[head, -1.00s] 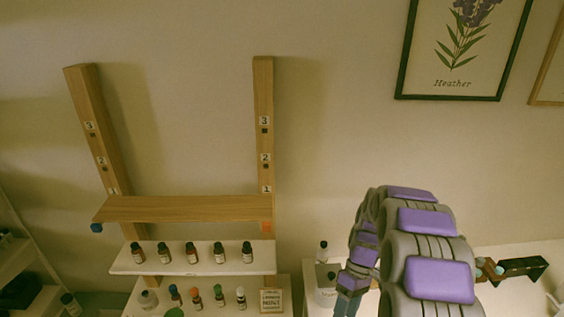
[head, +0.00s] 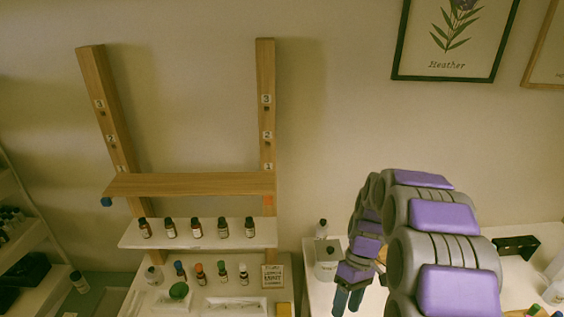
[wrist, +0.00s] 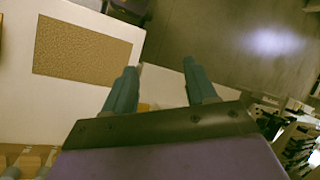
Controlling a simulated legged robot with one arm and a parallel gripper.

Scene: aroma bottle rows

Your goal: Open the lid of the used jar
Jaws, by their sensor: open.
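A pale jar or canister (head: 326,268) with a dark spot on its top stands on the white counter, left of my gripper in the head view. I cannot read its label, so I cannot tell for sure that it is the used jar. My gripper (head: 348,301) points down just right of it, apart from it in the picture. In the wrist view my gripper (wrist: 160,85) is open, its two blue-grey fingers wide apart with nothing between them. The jar cannot be made out in the wrist view.
A small bottle (head: 322,229) shows behind the jar. A wooden shelf (head: 190,184) stands left, above a white shelf (head: 258,240) with a row of dark bottles. A black holder (head: 516,246) sits at right. The wrist view shows a brown speckled mat (wrist: 82,52) and dark floor.

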